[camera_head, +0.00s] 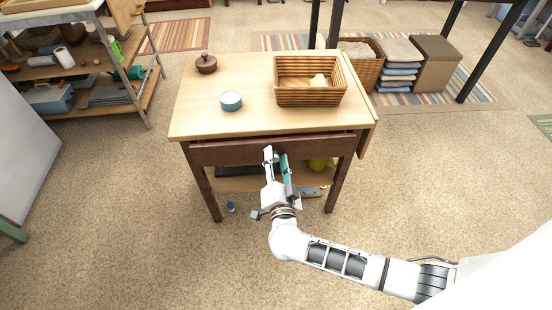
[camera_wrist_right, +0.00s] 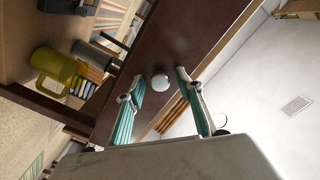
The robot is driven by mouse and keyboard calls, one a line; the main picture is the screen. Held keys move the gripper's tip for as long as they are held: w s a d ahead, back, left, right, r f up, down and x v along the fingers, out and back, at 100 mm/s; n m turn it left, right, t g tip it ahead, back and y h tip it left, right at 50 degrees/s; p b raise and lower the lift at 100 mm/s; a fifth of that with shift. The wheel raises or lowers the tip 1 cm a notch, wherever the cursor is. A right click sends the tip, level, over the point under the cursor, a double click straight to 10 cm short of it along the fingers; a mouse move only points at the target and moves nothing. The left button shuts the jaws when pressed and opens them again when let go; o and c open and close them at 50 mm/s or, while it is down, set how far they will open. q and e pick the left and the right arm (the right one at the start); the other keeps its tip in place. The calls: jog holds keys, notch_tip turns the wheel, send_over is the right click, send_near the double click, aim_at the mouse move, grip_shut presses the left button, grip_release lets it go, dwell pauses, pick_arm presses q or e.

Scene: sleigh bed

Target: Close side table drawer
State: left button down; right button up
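The side table (camera_head: 200,120) has a pale wooden top and dark brown legs. Its dark brown drawer front (camera_head: 225,152) runs under the front edge of the top, with a thin dark gap above it; it appears slightly pulled out. The drawer front (camera_wrist_right: 185,35) also shows in the wrist view with a round pale knob (camera_wrist_right: 160,84). My right gripper (camera_head: 276,154) is in front of the drawer. In the wrist view my right gripper's fingers (camera_wrist_right: 160,78) are spread on either side of the knob, without visibly gripping it. My left gripper is out of view.
On the tabletop are a wicker basket (camera_head: 310,96), a blue-grey bowl (camera_head: 231,101) and a brown lidded pot (camera_head: 206,64). A yellow mug (camera_wrist_right: 52,65) stands on the lower shelf. A shelf rack (camera_head: 140,105) is at left. Carpet around the table's front is mostly clear.

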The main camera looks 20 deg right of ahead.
aim_at(275, 151)
grip_shut()
jog(key=shift+x, duration=1.9)
jog(key=shift+s, duration=0.1)
grip_release()
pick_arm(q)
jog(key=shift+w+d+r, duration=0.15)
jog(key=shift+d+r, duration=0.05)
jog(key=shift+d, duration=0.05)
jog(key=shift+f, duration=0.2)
pick_arm(e)
jog(key=shift+s+a, duration=0.1)
jog(key=shift+s, duration=0.05)
jog(key=v, duration=0.7)
jog(key=shift+s, duration=0.1)
